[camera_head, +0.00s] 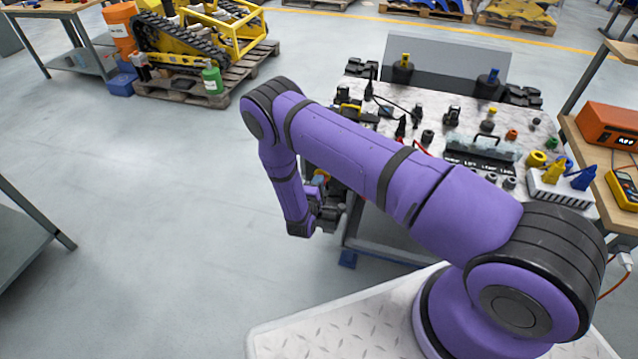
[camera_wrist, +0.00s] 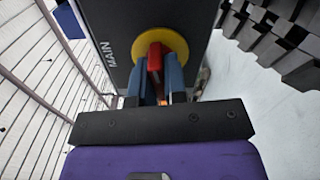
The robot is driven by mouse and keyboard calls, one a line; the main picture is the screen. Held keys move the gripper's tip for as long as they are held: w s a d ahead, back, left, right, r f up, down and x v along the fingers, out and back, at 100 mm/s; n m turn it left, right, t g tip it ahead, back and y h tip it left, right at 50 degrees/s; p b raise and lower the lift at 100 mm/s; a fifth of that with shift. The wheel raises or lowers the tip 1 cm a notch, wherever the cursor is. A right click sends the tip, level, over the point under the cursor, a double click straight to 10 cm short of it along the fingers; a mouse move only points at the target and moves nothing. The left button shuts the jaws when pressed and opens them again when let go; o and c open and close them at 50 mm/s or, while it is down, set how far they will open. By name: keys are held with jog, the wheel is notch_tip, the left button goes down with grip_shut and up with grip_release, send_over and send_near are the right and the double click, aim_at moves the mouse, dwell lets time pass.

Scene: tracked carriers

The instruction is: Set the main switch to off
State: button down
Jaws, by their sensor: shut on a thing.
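The main switch shows in the wrist view as a red handle (camera_wrist: 154,60) on a round yellow plate (camera_wrist: 176,42), set in a dark panel (camera_wrist: 120,22) lettered "MAIN". My gripper (camera_wrist: 158,72) has its two blue fingers on either side of the red handle and is shut on it. The handle stands roughly upright in the wrist view. In the head view my gripper (camera_head: 326,212) is at the left side of the carrier, and my arm hides most of the switch there.
The carrier's top (camera_head: 380,97) holds several knobs, plugs and cables. A bench with an orange meter (camera_head: 610,130) stands at the right. A pallet with a yellow tracked machine (camera_head: 180,40) stands at the back left. The floor left of the carrier is clear.

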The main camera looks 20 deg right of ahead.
jog(key=n, duration=0.4)
jog(key=shift+n, duration=0.3)
jog(key=n, duration=0.3)
jog(key=shift+n, duration=0.3)
jog(key=n, duration=0.4)
jog(key=shift+n, duration=1.7)
jog(key=c, duration=1.2)
grip_release()
jog(key=shift+o, duration=0.2)
jog(key=v, duration=1.1)
